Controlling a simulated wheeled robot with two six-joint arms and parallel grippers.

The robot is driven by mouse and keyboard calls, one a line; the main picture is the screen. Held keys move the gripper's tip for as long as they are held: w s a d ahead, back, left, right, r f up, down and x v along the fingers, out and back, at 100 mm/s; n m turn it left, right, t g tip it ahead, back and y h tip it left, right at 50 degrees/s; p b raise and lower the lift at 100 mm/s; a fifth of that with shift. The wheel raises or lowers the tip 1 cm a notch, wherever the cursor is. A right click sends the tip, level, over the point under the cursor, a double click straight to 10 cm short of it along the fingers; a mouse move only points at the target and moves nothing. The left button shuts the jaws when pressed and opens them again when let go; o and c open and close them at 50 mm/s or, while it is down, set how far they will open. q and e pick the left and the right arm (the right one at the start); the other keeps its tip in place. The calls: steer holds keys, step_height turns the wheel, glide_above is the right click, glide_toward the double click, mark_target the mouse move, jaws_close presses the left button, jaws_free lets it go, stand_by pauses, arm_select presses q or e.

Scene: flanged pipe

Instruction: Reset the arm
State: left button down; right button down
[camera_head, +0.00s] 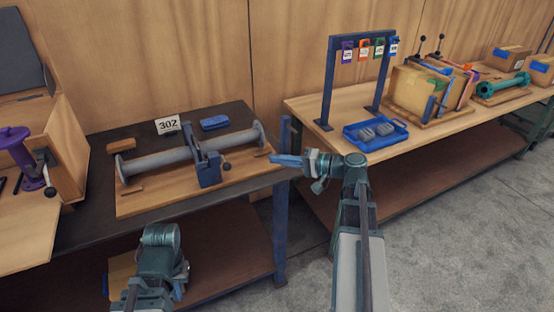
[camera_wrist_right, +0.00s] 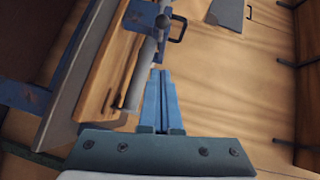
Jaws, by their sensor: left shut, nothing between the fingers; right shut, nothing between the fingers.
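The grey flanged pipe (camera_head: 160,163) lies on a wooden board (camera_head: 145,203) on the dark workbench, with a blue clamp (camera_head: 208,167) around its middle. My right gripper (camera_head: 287,160) is shut and empty, its blue fingers pointing left near the pipe's right flange (camera_head: 259,133). In the right wrist view the closed fingers (camera_wrist_right: 166,78) show side by side, with the pipe (camera_wrist_right: 140,78) beside them on the left; contact cannot be told. My left arm's wrist is low in front of the workbench; its fingers are hidden.
A label 302 (camera_head: 167,125) and a small blue box (camera_head: 214,123) stand behind the pipe. A purple spool (camera_head: 19,158) is at the left. The right table (camera_head: 425,141) holds a blue tray (camera_head: 372,147), a tag rack (camera_head: 328,80) and boxes. Floor is clear at the right.

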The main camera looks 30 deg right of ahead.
steer(key=s+a+f+n+g+h+p, duration=0.1)
steer(key=s+a+f+n+g, duration=0.2)
steer(key=a, duration=0.6)
steer(key=s+a+f+n+g+h+p, duration=0.1)
steer(key=s+a+f+n+g+p, duration=0.1)
steer(key=a+f+g, duration=0.5)
steer(key=s+a+f+n+g+h+p, duration=0.2)
steer(key=s+a+n+h, duration=0.4)
steer(key=s+a+h, duration=0.3)
steer(key=shift+s+a+f+h+p, duration=0.2)
steer(key=shift+s+h+p, duration=0.6)
steer(key=shift+s, duration=0.75)
